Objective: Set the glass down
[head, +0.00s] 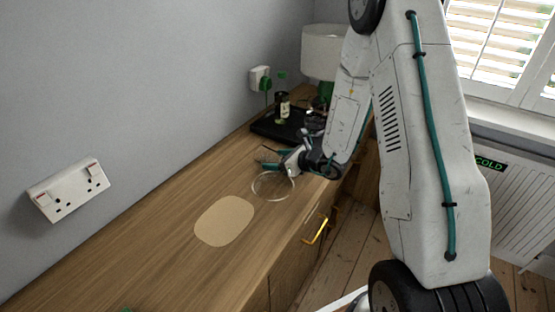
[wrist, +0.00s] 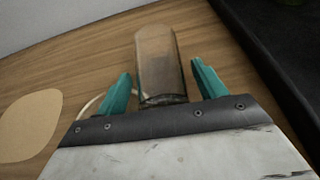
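The clear, brownish-looking glass (wrist: 158,55) is between the two teal fingers of my gripper (wrist: 162,78) in the wrist view. A narrow gap shows between the glass and each finger, so the fingers look open around it. Its near end is partly hidden by my gripper's dark edge. In the head view my gripper (head: 279,158) is low over the wooden counter, and the glass is too faint there to make out clearly. I cannot tell whether the glass touches the counter. A beige rounded mat (head: 224,221) lies nearer on the counter; it also shows at the left of the wrist view (wrist: 30,122).
A thin pale ring (head: 273,186) lies between my gripper and the mat. Behind my gripper are a black tray (head: 268,128), a small dark bottle (head: 283,107) and a white lamp (head: 325,50). The wall is along the left. The counter's near left is mostly clear.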

